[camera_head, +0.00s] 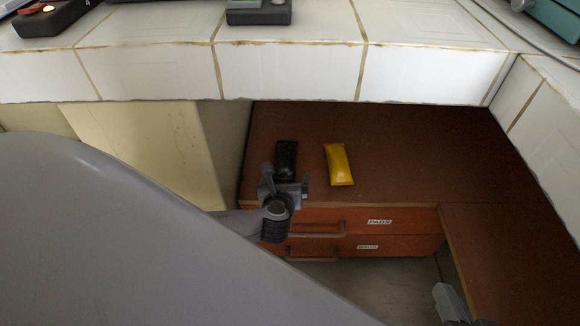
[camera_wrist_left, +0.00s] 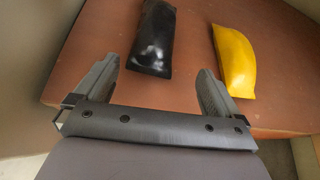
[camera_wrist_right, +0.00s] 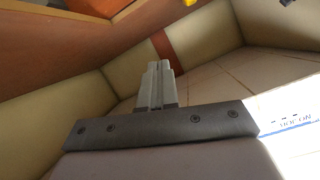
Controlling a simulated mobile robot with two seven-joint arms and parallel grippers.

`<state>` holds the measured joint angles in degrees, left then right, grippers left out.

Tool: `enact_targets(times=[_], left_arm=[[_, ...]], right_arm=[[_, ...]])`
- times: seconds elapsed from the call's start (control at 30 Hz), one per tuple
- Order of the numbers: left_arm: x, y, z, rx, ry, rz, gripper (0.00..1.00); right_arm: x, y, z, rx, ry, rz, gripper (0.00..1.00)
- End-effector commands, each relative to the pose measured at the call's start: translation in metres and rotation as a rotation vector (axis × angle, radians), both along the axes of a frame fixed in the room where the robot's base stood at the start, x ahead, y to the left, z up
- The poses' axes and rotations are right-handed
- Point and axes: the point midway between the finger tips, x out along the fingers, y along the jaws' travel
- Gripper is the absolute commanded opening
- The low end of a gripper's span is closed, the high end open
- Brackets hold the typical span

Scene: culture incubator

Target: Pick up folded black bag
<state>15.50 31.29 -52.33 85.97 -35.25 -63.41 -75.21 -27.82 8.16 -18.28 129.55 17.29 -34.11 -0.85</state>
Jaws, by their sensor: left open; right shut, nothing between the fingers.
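The folded black bag (camera_head: 286,156) lies on the brown cabinet top under the tiled counter. In the left wrist view the black bag (camera_wrist_left: 154,40) is glossy and lies just beyond the fingertips, between their lines. My left gripper (camera_head: 284,178) is open and empty at the near end of the bag; its two fingers (camera_wrist_left: 158,78) are spread wide in the left wrist view. My right gripper (camera_wrist_right: 159,68) is shut and empty, pointing towards the tiled floor. Part of it shows at the lower right of the head view (camera_head: 450,300).
A yellow packet (camera_head: 339,164) lies right of the bag, close to the left gripper's right finger. The cabinet (camera_head: 420,150) has drawers with handles below its front edge. The tiled counter (camera_head: 290,70) overhangs behind. The cabinet top to the right is clear.

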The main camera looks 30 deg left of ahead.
Motion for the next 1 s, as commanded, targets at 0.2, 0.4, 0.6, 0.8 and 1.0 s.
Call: enact_targets(times=[0.2, 0.4, 0.6, 0.8, 1.0], left_arm=[[0.013, 0.017, -0.003, 0.147, -0.006, -0.019, 0.97], [0.027, 0.025, -0.009, 0.16, -0.006, -0.019, 0.97], [0.044, 0.036, -0.017, 0.157, -0.007, -0.017, 0.97], [0.064, 0.047, -0.025, 0.155, -0.006, -0.018, 0.97], [0.071, 0.051, -0.025, 0.154, -0.005, -0.02, 0.97]], right_arm=[[0.0, 0.005, -0.008, 0.018, -0.01, 0.015, 0.0], [0.0, 0.006, -0.011, 0.022, -0.03, 0.019, 0.0], [-0.001, -0.002, -0.015, -0.02, -0.086, 0.006, 0.0], [-0.004, -0.013, -0.014, -0.081, -0.163, -0.012, 0.0], [-0.004, -0.016, -0.01, -0.102, -0.189, -0.019, 0.0]])
